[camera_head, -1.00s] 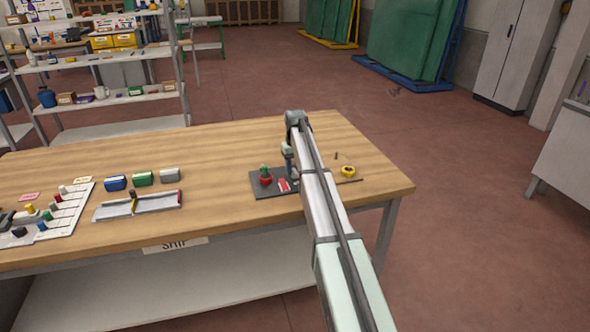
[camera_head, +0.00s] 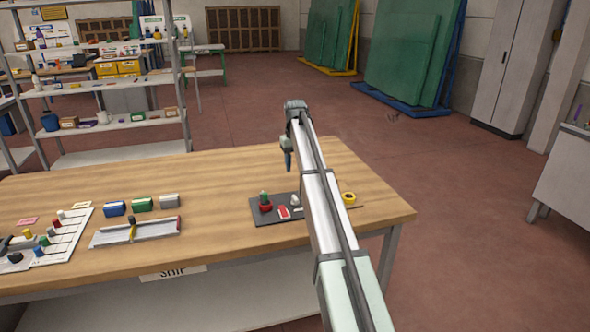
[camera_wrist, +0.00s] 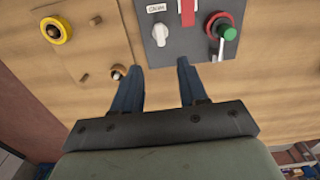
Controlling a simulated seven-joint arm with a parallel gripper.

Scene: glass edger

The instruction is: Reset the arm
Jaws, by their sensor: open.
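My arm hides part of the bench at the right.
A yellow ring-shaped roll (camera_head: 349,198) lies right of my arm. A grey tray (camera_head: 137,232) and several coloured blocks stand left. The bench's back middle is clear.

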